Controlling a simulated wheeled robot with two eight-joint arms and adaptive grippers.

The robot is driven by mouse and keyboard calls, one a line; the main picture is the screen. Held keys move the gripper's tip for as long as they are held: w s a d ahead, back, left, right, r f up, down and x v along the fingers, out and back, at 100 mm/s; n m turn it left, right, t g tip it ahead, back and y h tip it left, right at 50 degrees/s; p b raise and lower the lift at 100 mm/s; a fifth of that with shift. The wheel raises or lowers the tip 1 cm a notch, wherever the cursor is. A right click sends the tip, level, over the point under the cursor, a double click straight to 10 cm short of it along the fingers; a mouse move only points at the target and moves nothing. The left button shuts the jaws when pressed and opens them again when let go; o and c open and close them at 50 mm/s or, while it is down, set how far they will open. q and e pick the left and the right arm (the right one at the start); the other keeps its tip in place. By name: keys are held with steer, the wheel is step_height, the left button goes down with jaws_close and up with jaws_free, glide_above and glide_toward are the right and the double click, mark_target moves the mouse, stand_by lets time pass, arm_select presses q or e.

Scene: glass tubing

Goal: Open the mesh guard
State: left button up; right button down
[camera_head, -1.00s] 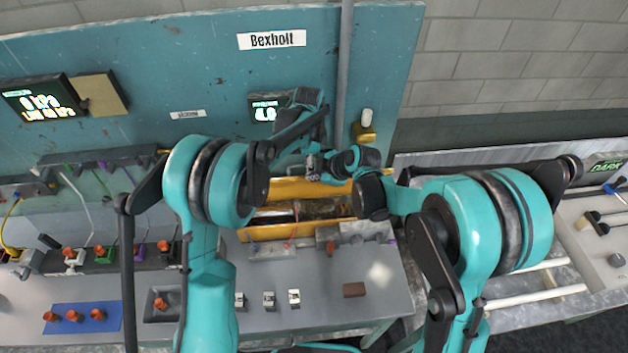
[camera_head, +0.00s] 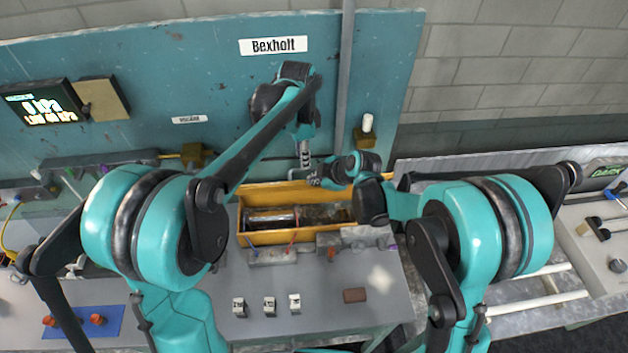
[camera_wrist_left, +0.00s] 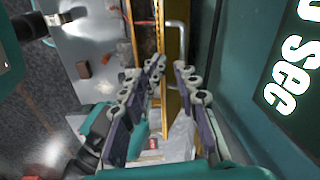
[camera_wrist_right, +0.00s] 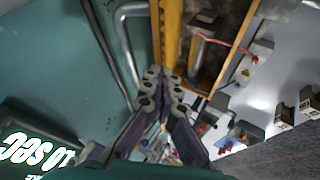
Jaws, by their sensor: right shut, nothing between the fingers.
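The guard is a yellow frame (camera_head: 290,235) around a dark trough with a metal tube in it, at the back of the bench; I cannot make out its mesh or its angle clearly. A pale bent bar shows beside the frame in the left wrist view (camera_wrist_left: 182,50) and in the right wrist view (camera_wrist_right: 128,45). My left gripper (camera_head: 305,170) is above the frame's back edge; its fingers are apart and empty in the left wrist view (camera_wrist_left: 172,70). My right gripper (camera_head: 316,175) is close beside it, shut and empty, near the frame's back edge in the right wrist view (camera_wrist_right: 163,82).
A teal panel (camera_head: 220,70) rises behind the bench. A vertical grey pipe (camera_head: 345,80) runs up it right of my left gripper. Small switches (camera_head: 269,304) and a brown block (camera_head: 355,295) are on the bench front. Both grippers are close together.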

arm_select(q)
steer(key=s+a+r+n+t, duration=0.2)
steer(key=s+a+n, duration=0.15)
steer(key=s, duration=0.35)
steer(key=s+a+r+n+t, duration=0.1)
steer(key=s+a+r+n, duration=0.1)
steer(key=s+a+n, duration=0.3)
steer(key=s+f+n+t, duration=0.3)
steer(key=s+n, duration=0.2)
steer(key=s, duration=0.6)
steer(key=shift+s+a+f+p, duration=0.2)
steer(key=shift+a+f+p, duration=0.1)
steer(key=shift+a+f, duration=0.1)
arm_select(e)
steer(key=w+g, duration=0.1)
steer(key=w, duration=0.1)
steer(key=w+a+r+g, duration=0.1)
steer(key=w, duration=0.2)
steer(key=w+r+g+h, duration=0.1)
steer(key=w, duration=0.2)
steer(key=shift+w+a+r+m+g, duration=0.15)
steer(key=shift+w+a+m+g, duration=0.15)
steer(key=shift+m, duration=0.1)
